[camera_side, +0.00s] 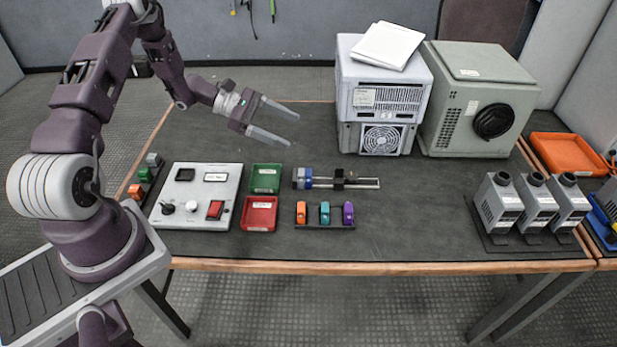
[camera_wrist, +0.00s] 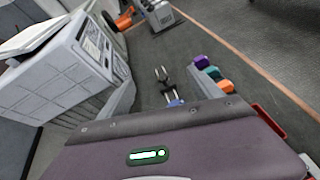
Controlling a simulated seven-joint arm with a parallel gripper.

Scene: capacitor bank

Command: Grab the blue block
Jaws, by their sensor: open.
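A rail fixture (camera_side: 350,183) with a blue block (camera_side: 306,179) at its left end lies on the dark table. In the wrist view, blue (camera_wrist: 175,102) shows at the near end of the fixture, partly hidden by my gripper body. A dark rack (camera_side: 325,226) in front of it holds an orange block (camera_side: 301,213), a teal-blue block (camera_side: 325,213) and a purple block (camera_side: 348,213). They also show in the wrist view, the teal one (camera_wrist: 212,73) in the middle. My gripper (camera_side: 292,130) is open and empty, above the table and behind the fixture in the side view.
A green tray (camera_side: 265,179) and red tray (camera_side: 259,213) lie left of the fixture, beside a grey control panel (camera_side: 186,220). A white unit with a fan (camera_side: 384,100) and a grey-green box (camera_side: 480,105) stand behind. Grey modules (camera_side: 500,205) stand at right. The table's middle right is clear.

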